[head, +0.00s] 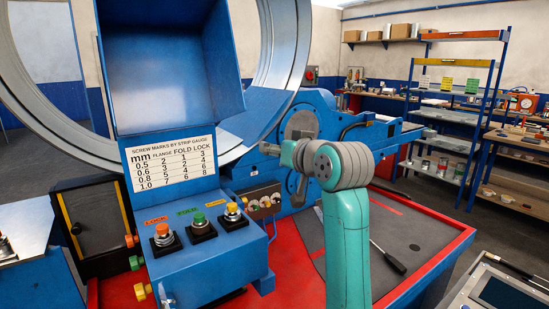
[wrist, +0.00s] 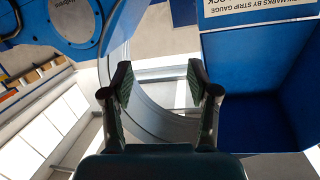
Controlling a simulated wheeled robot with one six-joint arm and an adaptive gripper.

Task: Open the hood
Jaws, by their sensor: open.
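The blue hood (head: 170,65) stands raised above the panel with the screw-marks placard (head: 172,160) in the head view. Its hollow side appears to face the camera. In the wrist view a blue hollow box shape, which looks like the same hood (wrist: 243,95), fills the right side, with the placard upside down above it. My gripper (wrist: 158,82) is open and empty, left of that shape and apart from it in the picture. The silver ring shows behind between the fingers. In the head view the fingers are hidden or too unclear to make out.
A large silver spiral ring (head: 268,55) curves behind the hood. A control box (head: 208,250) with several coloured buttons stands in front. The red bench top (head: 300,265) holds a dark mat and a screwdriver (head: 388,258). Blue shelving (head: 462,95) stands at the right.

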